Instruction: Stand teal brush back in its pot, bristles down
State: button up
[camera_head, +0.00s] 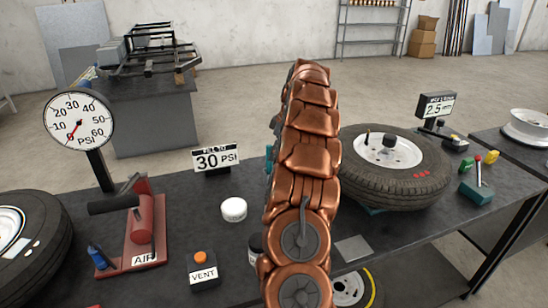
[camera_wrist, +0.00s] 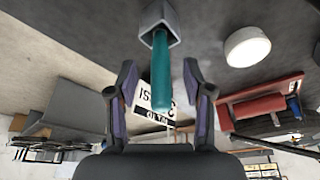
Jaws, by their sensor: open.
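In the wrist view the teal brush (camera_wrist: 161,75) shows as a smooth teal handle with one end at the mouth of a grey square pot (camera_wrist: 160,15). Its bristles are not visible; that end appears to be inside the pot. My gripper (camera_wrist: 161,78) is open, with one finger on each side of the handle and a visible gap on both sides. In the head view my copper-coloured arm hides the gripper and the pot. Only a sliver of teal (camera_head: 269,158) shows at the arm's left edge, possibly the brush.
A white round tub (camera_head: 233,209) and the 30 PSI sign (camera_head: 215,158) stand left of my arm.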

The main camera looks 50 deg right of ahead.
jog(key=v, duration=0.9)
jog(key=shift+s+r, duration=0.1)
jog(key=shift+r, duration=0.05)
dwell(0.9)
